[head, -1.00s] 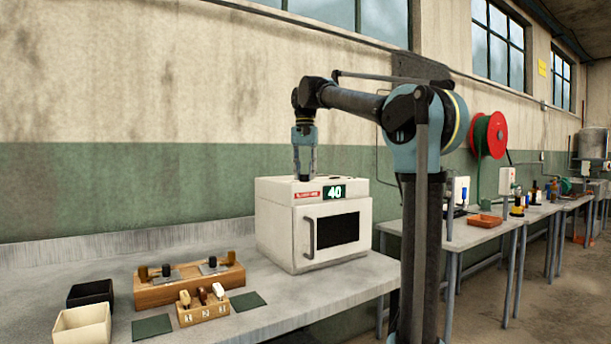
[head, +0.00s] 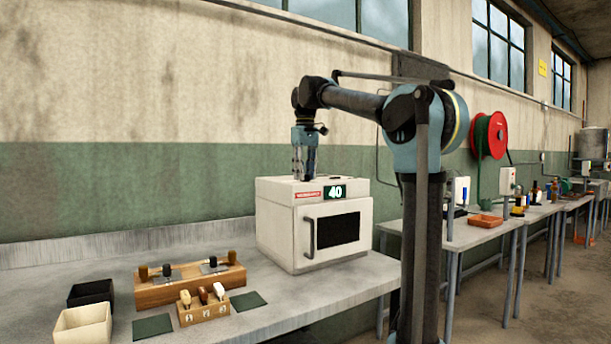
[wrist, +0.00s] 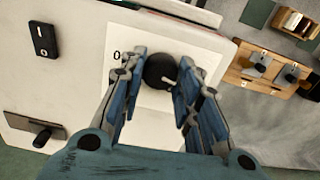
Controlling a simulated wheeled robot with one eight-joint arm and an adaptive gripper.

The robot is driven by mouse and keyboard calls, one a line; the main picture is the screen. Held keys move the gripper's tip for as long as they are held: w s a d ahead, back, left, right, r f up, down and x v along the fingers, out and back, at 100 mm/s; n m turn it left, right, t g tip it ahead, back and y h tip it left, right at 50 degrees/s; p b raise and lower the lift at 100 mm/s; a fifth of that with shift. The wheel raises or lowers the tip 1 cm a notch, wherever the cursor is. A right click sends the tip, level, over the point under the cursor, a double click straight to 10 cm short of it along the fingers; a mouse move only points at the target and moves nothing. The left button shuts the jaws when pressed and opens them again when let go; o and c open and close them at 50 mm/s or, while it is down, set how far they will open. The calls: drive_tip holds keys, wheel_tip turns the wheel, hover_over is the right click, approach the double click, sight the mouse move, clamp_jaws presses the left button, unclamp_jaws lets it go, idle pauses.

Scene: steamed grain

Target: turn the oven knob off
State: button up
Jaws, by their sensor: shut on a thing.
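The white oven (head: 285,235) stands on the bench, its display (head: 335,192) lit with 40. In the wrist view the round black knob (wrist: 158,68) sits on a white plate on the oven's top. A short white mark shows on the knob's lower right side, and a printed 0 is at the left of the knob. My gripper (wrist: 158,80) has its fingers closed on either side of the knob.
A black rocker switch (wrist: 43,40) is on the oven, left of the knob in the wrist view. On the bench are a wooden rack (head: 190,288), a smaller numbered block (head: 203,312), a black bin (head: 90,293) and a cream bin (head: 82,326). The bench front by the oven is clear.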

drive_tip(key=shift+d+n, duration=0.1)
drive_tip(key=shift+n, duration=1)
drive_tip(key=o, duration=1.1)
drive_tip(key=shift+w, duration=0.1)
drive_tip(key=shift+r, duration=0.2)
wheel_tip(320, 180, up, 12)
drive_tip(key=shift+w+f, duration=0.1)
drive_tip(key=shift+f, duration=0.15)
